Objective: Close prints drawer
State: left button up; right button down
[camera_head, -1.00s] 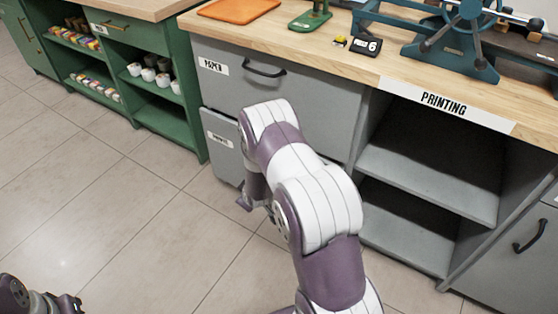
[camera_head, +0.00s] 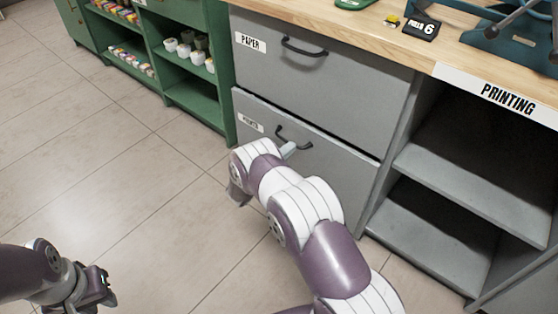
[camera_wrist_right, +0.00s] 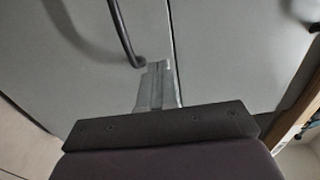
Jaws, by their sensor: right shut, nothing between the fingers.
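The prints drawer (camera_head: 333,184) is the lower grey drawer front, with a small blurred label (camera_head: 250,124) and a dark curved handle (camera_head: 293,139). Its front looks flush or nearly flush with the drawer above; a thin dark line runs along its top edge. My right gripper (camera_head: 289,149) is at the drawer front by the handle's right end. In the right wrist view, its fingers (camera_wrist_right: 158,66) are shut and empty, close beside the handle (camera_wrist_right: 123,30); contact with the front is unclear. My left gripper (camera_head: 106,287) is low at the left, over the floor, away from the drawer.
The paper drawer (camera_head: 335,75) above looks shut. Open grey shelves (camera_head: 465,185) stand to the right under the wooden worktop (camera_head: 415,45). A green cabinet (camera_head: 222,85) with cups stands at the left. The tiled floor (camera_head: 130,190) is clear.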

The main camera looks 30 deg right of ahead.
aim_at(307, 132)
jog(key=b+x, duration=0.2)
jog(key=x, duration=0.3)
jog(key=shift+w+d+f, duration=0.1)
jog(key=shift+d+f, duration=0.05)
jog(key=shift+d, duration=0.2)
jog(key=shift+w+d, duration=0.2)
jog(key=shift+d, duration=0.15)
jog(key=shift+w+d+b, duration=0.15)
jog(key=shift+d+b, duration=0.2)
jog(key=shift+d, duration=0.05)
jog(key=shift+b+x, duration=0.7)
jog(key=shift+x, duration=0.5)
jog(key=shift+r, duration=0.4)
jog(key=shift+d, duration=0.1)
